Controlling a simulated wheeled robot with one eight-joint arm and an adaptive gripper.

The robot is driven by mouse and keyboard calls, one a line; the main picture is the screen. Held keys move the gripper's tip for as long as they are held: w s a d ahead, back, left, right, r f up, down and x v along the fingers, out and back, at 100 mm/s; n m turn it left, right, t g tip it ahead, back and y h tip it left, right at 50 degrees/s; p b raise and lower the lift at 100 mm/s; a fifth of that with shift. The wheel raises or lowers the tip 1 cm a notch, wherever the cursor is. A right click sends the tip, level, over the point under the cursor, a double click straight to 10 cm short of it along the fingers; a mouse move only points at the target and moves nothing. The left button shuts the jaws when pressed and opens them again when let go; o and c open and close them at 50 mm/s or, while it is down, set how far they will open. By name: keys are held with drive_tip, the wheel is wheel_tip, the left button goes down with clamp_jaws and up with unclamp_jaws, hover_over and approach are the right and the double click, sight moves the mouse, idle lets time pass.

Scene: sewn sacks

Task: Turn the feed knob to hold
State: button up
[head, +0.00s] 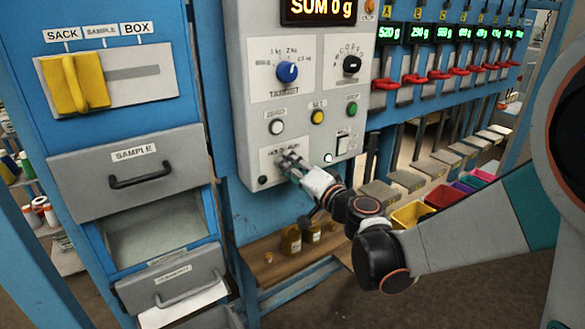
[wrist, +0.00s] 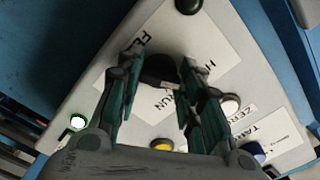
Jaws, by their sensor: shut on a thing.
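The feed knob (wrist: 160,70) is a dark round knob on a white label plate in the wrist view. Parts of the printed words around it show, among them RUN. My gripper (wrist: 161,68) has its two fingers on either side of the knob and is shut on it. In the head view, my gripper (head: 284,160) reaches the plate low on the grey control panel (head: 240,110) and covers the knob. I cannot tell which way the knob points.
Above the plate are a white button (head: 276,127), a yellow button (head: 317,116) and a green button (head: 351,108). A blue knob (head: 287,71) and a black knob (head: 351,64) sit higher. A rocker switch (head: 343,145) is to the right.

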drive_tip(key=o, duration=1.1)
drive_tip(key=shift+c, duration=0.2)
drive_tip(key=v, duration=1.2)
